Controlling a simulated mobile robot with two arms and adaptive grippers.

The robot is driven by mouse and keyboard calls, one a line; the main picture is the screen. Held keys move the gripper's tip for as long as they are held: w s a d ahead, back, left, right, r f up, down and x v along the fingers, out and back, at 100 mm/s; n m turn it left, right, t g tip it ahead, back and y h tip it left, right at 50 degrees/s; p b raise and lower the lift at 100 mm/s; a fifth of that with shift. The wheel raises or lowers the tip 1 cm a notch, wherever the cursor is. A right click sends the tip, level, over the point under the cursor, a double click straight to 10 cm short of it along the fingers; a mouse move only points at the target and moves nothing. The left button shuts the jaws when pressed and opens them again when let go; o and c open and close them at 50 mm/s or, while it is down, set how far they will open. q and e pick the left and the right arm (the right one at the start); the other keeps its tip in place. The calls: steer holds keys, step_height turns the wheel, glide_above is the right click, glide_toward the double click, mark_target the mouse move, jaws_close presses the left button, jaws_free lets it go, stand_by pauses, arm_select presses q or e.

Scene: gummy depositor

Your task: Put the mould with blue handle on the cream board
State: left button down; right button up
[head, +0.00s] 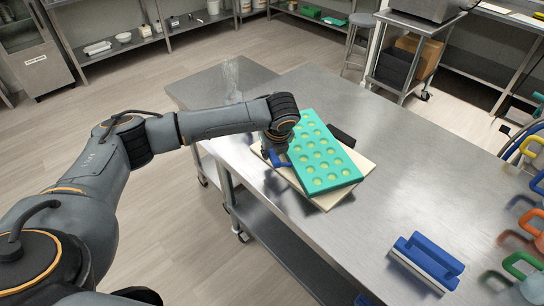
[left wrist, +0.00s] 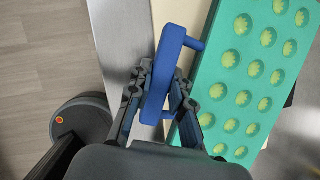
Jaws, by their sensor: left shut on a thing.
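The mould (head: 323,158) is a teal slab with rows of round cavities that hold pale yellow-green shapes. Its blue handle (left wrist: 166,72) sticks out from its left side. The cream board (head: 358,162) lies on the steel table, and the mould is over it, turned at an angle to it. I cannot tell whether the mould touches the board. My left gripper (left wrist: 157,102) is shut on the blue handle; its fingers are on both sides of it. In the head view the wrist hides part of the handle (head: 279,160). My right gripper is not in view.
A dark object (head: 341,136) lies beside the mould's far edge. A blue scraper-like tool (head: 428,260) lies on the table at front right. Several coloured handled tools (head: 530,235) stand along the right edge. The table's middle (head: 405,165) is clear.

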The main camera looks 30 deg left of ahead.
arm_select(q)
steer(key=shift+f, duration=1.3)
steer(key=shift+d+p, duration=0.1)
steer(key=shift+p, duration=0.2)
steer(key=c, duration=1.2)
jaws_free()
steer(key=shift+s+f, duration=0.1)
steer(key=shift+f, duration=0.05)
steer(key=b+v, duration=0.1)
steer(key=v, duration=1.1)
